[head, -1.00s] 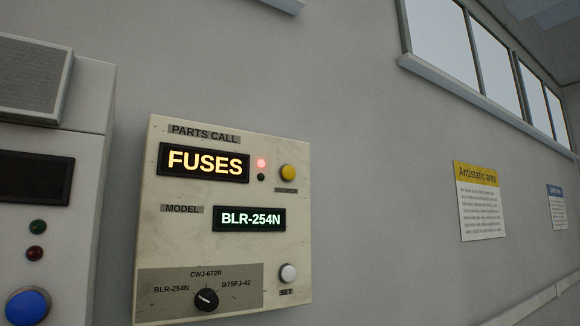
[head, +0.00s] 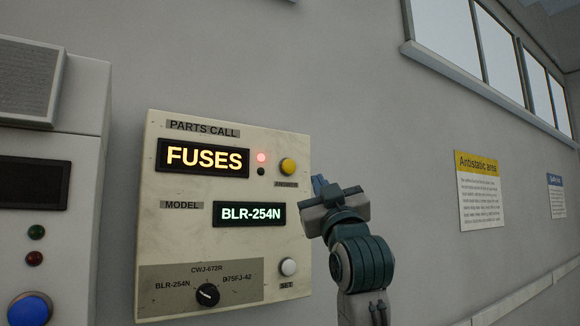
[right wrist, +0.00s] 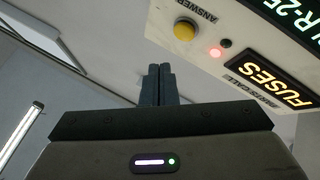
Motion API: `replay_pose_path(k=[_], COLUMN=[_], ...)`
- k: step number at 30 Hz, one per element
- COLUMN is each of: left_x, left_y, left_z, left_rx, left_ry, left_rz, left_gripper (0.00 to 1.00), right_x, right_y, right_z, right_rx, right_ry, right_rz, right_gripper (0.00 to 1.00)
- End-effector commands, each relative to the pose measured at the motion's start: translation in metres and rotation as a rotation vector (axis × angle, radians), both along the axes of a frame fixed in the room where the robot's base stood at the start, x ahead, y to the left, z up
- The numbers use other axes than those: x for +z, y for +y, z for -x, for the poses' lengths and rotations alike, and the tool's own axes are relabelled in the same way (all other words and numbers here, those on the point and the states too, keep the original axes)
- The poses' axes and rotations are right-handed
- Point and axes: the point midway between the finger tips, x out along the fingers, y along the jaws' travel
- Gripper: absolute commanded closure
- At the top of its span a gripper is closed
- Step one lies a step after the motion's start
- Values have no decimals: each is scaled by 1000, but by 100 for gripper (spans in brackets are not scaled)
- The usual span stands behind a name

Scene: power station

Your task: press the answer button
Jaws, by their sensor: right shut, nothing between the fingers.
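The cream parts call panel (head: 160,235) is on the grey wall. Its yellow answer button (head: 288,167) sits at the upper right, above an "ANSWER" label; it also shows in the right wrist view (right wrist: 184,30). Beside it a red lamp (head: 262,157) is lit above a dark lamp. The upper display (head: 204,159) reads "FUSES". My right gripper (head: 318,184) is shut and empty, just right of and slightly below the button, apart from it in the picture. In the right wrist view its closed fingers (right wrist: 158,84) point toward the button's side of the panel. My left gripper is not in view.
The panel also has a "BLR-254N" display (head: 249,214), a white set button (head: 288,267) and a black selector knob (head: 208,295) pointing toward BLR-254N. A grey cabinet (head: 75,240) with a blue button (head: 30,308) stands at the left. Wall signs (head: 480,190) hang at the right.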

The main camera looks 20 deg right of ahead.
Motion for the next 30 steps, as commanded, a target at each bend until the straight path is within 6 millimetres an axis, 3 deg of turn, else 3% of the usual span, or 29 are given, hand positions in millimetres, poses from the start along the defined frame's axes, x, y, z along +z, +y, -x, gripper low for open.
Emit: replay_pose_path(k=[1, 3, 6, 17, 23, 30], left_x=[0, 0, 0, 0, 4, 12], left_y=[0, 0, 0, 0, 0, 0], left_z=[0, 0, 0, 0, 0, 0], left_rx=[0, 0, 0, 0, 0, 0], left_ry=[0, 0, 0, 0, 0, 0], left_rz=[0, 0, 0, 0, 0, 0], left_gripper=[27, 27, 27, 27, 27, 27], right_x=[16, 29, 40, 41, 42, 42], right_y=[-1, -2, -2, -2, 0, 5], right_z=[8, 15, 21, 21, 8, -26], right_rx=[-4, -9, -12, -12, -12, -12], right_ry=[-31, -58, -78, -80, -77, -76], right_rz=[3, 8, 11, 11, 11, 11], right_gripper=[100, 100, 100, 100, 100, 100])
